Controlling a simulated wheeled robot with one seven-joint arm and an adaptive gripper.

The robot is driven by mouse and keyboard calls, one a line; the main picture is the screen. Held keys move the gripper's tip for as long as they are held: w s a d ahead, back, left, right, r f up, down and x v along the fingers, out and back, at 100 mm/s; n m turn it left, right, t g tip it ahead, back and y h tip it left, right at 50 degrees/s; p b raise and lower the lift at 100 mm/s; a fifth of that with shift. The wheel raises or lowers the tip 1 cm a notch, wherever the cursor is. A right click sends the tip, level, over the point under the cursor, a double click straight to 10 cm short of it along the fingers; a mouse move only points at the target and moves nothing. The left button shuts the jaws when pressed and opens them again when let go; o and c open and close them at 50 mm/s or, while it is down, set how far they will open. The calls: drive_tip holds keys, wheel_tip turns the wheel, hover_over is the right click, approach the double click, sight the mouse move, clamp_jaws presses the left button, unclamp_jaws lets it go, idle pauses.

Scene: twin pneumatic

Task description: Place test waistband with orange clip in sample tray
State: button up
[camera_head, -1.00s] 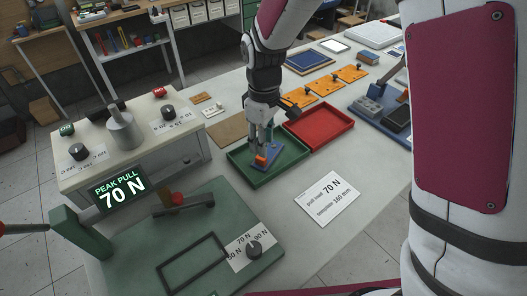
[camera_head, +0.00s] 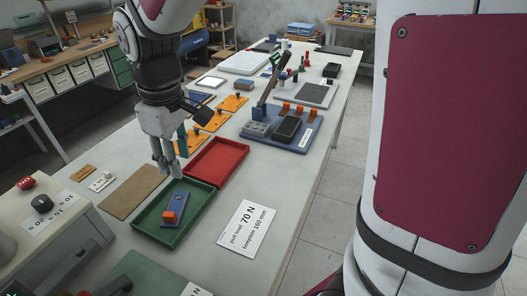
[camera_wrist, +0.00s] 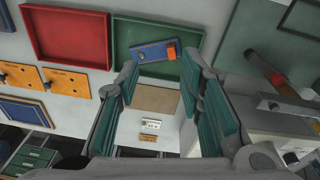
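The test waistband (camera_head: 174,209) is a blue strip with an orange clip (camera_head: 169,217). It lies in the green tray (camera_head: 140,231), and it also shows in the wrist view (camera_wrist: 150,52). My gripper (camera_head: 168,172) is above the far left part of the green tray, apart from the waistband. In the wrist view its two teal-padded fingers (camera_wrist: 160,85) are spread wide with nothing between them. A red tray (camera_head: 234,148) sits right beyond the green one.
A white card (camera_head: 246,229) reading 70 N lies right of the green tray. A brown board (camera_head: 133,192) lies to its left. Orange plates (camera_head: 209,120) and a blue fixture (camera_head: 291,143) stand farther back. The grey-white tester (camera_head: 62,230) is at front left.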

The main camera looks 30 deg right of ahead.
drive_tip(key=s+d+r+m+t, duration=0.2)
drive_tip(key=s+d+r+m, duration=0.1)
drive_tip(key=s, duration=0.6)
drive_tip(key=s+d+r+m+t, duration=0.2)
drive_tip(key=s+d+r+m, duration=0.2)
drive_tip(key=s+d, duration=0.4)
drive_tip(key=shift+s+r+m, duration=0.3)
drive_tip(key=shift+s+m, duration=0.1)
drive_tip(key=shift+m, duration=0.4)
